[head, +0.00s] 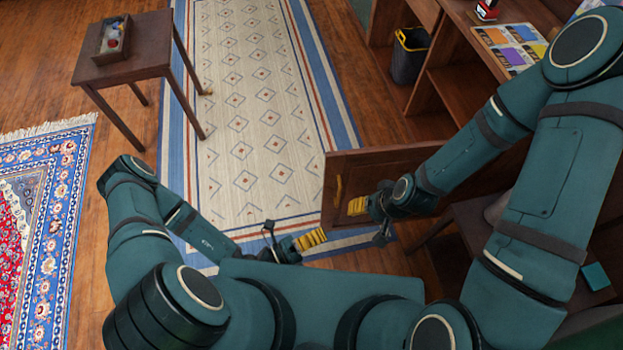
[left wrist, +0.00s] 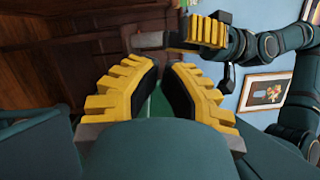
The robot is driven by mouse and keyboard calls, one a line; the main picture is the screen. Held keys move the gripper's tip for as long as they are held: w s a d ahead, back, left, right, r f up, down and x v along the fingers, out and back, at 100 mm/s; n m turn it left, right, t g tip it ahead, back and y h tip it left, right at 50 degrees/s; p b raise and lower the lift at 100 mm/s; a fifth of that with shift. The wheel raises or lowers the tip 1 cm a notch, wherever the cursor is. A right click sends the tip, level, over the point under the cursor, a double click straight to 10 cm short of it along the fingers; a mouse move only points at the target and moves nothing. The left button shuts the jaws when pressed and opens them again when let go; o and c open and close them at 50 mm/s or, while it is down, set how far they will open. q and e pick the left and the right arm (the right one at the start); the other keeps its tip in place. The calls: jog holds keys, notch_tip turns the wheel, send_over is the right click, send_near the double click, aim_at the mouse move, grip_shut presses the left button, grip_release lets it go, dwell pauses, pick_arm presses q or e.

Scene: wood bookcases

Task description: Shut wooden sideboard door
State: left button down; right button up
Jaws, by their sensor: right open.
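The wooden sideboard door (head: 375,165) stands swung out from the sideboard (head: 455,85), its face with a small yellowish handle (head: 339,190) toward me. My right gripper (head: 357,206) is open, just beside the handle and in front of the door's lower part. I cannot tell whether it touches the door. It also shows in the left wrist view (left wrist: 207,31), with dark wood behind it. My left gripper (head: 311,240) is lower and left of the door, over the rug's edge. In the left wrist view its yellow fingers (left wrist: 167,72) stand apart with nothing between them. My right arm hides the door's hinge side.
A small table (head: 135,55) with a box (head: 114,40) stands at the upper left. A black bin (head: 409,55) stands by the shelves. A patterned rug (head: 250,100) covers the floor, with free room beyond the door. Colourful sheets (head: 510,45) lie on top of the furniture.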

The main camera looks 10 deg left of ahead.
pick_arm(q)
jog(key=w+a+f+n+t+y, duration=0.3)
jog(key=w+n+t+y, duration=0.25)
jog(key=n, duration=0.25)
jog(key=b, duration=0.3)
send_near(336, 172)
jog(key=shift+y, duration=0.45)
jog(key=w+d, duration=0.4)
jog(key=shift+r, duration=0.1)
jog(key=shift+w+a+r+g, duration=0.1)
jog(key=shift+w+g, duration=0.15)
jog(key=shift+w, duration=0.4)
pick_arm(e)
jog(key=shift+w+a+f+m, duration=0.15)
jog(key=shift+f+m, duration=0.35)
jog(key=shift+f, duration=1)
pick_arm(q)
jog(key=shift+w+a, duration=0.1)
jog(key=shift+w, duration=0.05)
